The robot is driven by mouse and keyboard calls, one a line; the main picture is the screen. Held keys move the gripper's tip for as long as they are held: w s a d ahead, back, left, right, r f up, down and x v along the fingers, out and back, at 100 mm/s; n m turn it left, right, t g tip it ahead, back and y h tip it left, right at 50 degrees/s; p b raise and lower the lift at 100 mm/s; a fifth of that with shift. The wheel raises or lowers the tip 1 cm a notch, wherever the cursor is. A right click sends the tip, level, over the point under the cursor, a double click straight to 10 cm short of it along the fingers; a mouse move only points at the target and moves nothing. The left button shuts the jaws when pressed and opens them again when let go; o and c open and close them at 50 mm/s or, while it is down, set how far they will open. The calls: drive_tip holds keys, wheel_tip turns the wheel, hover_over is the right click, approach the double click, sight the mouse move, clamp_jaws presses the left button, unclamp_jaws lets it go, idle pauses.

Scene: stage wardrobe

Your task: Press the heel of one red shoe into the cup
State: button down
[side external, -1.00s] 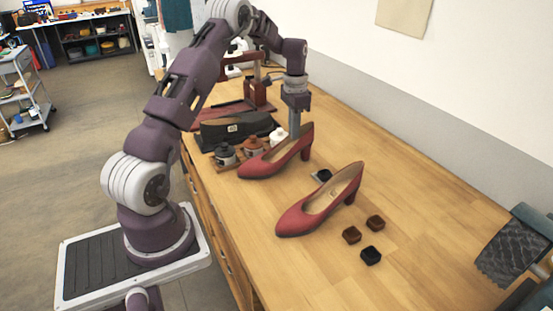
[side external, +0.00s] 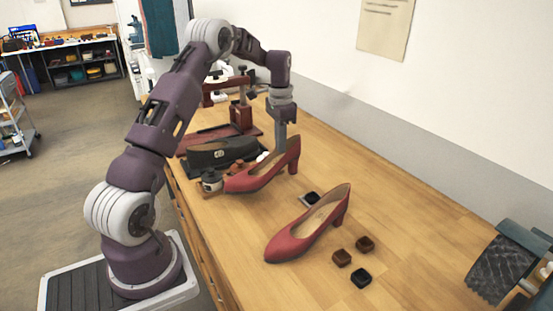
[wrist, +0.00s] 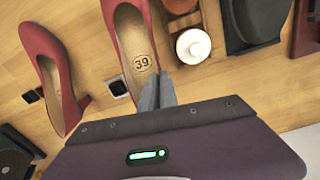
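A red high-heeled shoe (side external: 255,180) hangs under my gripper (side external: 281,146), toe to the left, heel at the right. The fingers are shut on its rear. In the wrist view, my gripper (wrist: 158,92) meets that shoe (wrist: 128,30) just behind the "39" on its insole; its heel is hidden there. A second red shoe (side external: 300,240) stands on the bench nearer the camera. A small black cup (side external: 312,197) with a grey metal part lies between the shoes, apart from the held heel. It also shows in the wrist view (wrist: 117,87).
Two brown blocks or cups (side external: 364,244) (side external: 341,258) and a black one (side external: 361,278) lie right of the standing shoe. A bottle (side external: 211,181), a dark shoe-like item (side external: 222,152) and a red press-like stand (side external: 242,115) are left of and behind the held shoe.

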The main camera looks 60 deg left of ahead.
wheel_tip(320, 180, up, 6)
drive_tip(key=d, duration=1.1)
wheel_tip(320, 180, down, 7)
drive_tip(key=shift+n, duration=0.3)
drive_tip(key=shift+f, duration=1.2)
idle(2.4)
drive_tip(key=shift+r, duration=0.1)
drive_tip(key=shift+r, duration=1.65)
